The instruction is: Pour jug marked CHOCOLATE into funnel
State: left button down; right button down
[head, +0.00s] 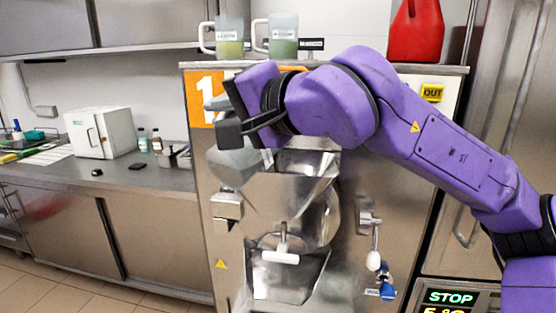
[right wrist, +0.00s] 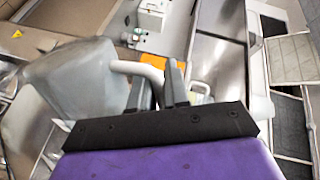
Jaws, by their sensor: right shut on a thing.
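My right gripper (head: 222,105) is in front of the upper left of the freezer, shut on the white handle of a translucent jug (head: 236,162). The jug hangs tilted beside and below the gripper. In the right wrist view the jug (right wrist: 70,85) is at the left, its handle (right wrist: 135,68) running between the fingers. No marking shows on it, and I cannot tell what is inside. A steel hopper-like part (head: 290,192), perhaps the funnel, is on the freezer front, just right of and below the jug. My arm hides part of the area above it. My left gripper is not in view.
Two labelled jugs, one left (head: 229,38) and one right (head: 283,36), stand on the freezer top with a red container (head: 416,32). A lever (head: 374,258) sticks out of the freezer front. The counter at left holds a white box (head: 98,133).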

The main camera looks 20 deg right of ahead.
jog(key=shift+w+d+r, duration=0.3)
jog(key=shift+w+d, duration=0.15)
jog(key=shift+d, duration=0.3)
jog(key=shift+w+d+r+m+p, duration=0.25)
jog(key=shift+w+d+m+p, duration=0.15)
jog(key=shift+d+m+p, duration=0.2)
jog(key=shift+w+d+r+m+p, duration=0.25)
jog(key=shift+r+m+p, duration=0.15)
jog(key=shift+m+p, duration=0.1)
jog(key=shift+w+d+r+m+g+y+p, duration=0.15)
jog(key=shift+w+d+r+m+y+p, duration=0.2)
jog(key=shift+d+m, duration=0.2)
jog(key=shift+w+d+r+m+g+y+p, duration=0.15)
jog(key=shift+w+d+r+m+y+p, duration=0.15)
jog(key=shift+d+m, duration=0.2)
dwell(0.9)
